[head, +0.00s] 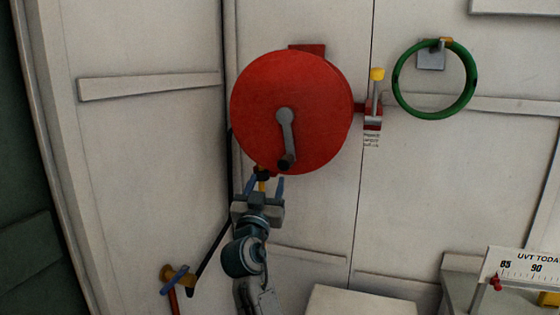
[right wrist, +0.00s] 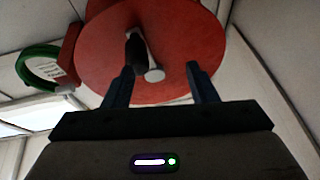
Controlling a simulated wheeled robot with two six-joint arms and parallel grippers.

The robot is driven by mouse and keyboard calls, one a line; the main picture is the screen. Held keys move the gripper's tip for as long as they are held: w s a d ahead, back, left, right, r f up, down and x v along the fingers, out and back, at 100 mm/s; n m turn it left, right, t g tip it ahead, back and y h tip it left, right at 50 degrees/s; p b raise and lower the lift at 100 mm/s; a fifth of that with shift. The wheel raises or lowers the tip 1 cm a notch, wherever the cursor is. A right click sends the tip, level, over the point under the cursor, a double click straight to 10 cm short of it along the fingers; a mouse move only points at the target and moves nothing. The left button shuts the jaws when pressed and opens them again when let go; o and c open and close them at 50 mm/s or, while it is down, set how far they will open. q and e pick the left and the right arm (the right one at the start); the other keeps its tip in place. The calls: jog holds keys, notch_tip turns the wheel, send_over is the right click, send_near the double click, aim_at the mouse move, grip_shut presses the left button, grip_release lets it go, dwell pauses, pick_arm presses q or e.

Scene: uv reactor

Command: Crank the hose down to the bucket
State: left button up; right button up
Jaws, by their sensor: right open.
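A red hose reel (head: 262,105) is mounted on the pale wall. Its grey crank arm (head: 286,130) hangs down from the hub and ends in a dark handle (head: 287,161). My right gripper (head: 266,186) is open and empty, just below the reel and a little left of the handle. A small black and brass piece (head: 262,174) shows under the reel, partly behind the fingers. No bucket is visible. My left gripper is not in view.
A yellow-topped lever (head: 377,76) stands right of the reel. A green ring (head: 434,113) hangs on the wall farther right. A brass fitting with a blue lever (head: 178,276) is low left. A UVT gauge (head: 522,268) is at lower right.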

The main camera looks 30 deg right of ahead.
aim_at(290, 153)
jog(key=w+d+r+p, duration=0.1)
jog(key=d+p, duration=0.1)
jog(key=w+d+r+m+g+h+p, duration=0.1)
jog(key=d, duration=0.2)
jog(key=w+d+r+g+h+p, duration=0.1)
jog(key=d+p, duration=0.1)
jog(key=d, duration=0.1)
jog(key=shift+w+r+m+p, duration=0.25)
jog(key=shift+r+m+p, duration=0.05)
jog(key=shift+r+p, duration=0.05)
jog(key=shift+p+x, duration=0.3)
jog(key=shift+x, duration=0.55)
jog(key=shift+f, duration=0.2)
grip_shut()
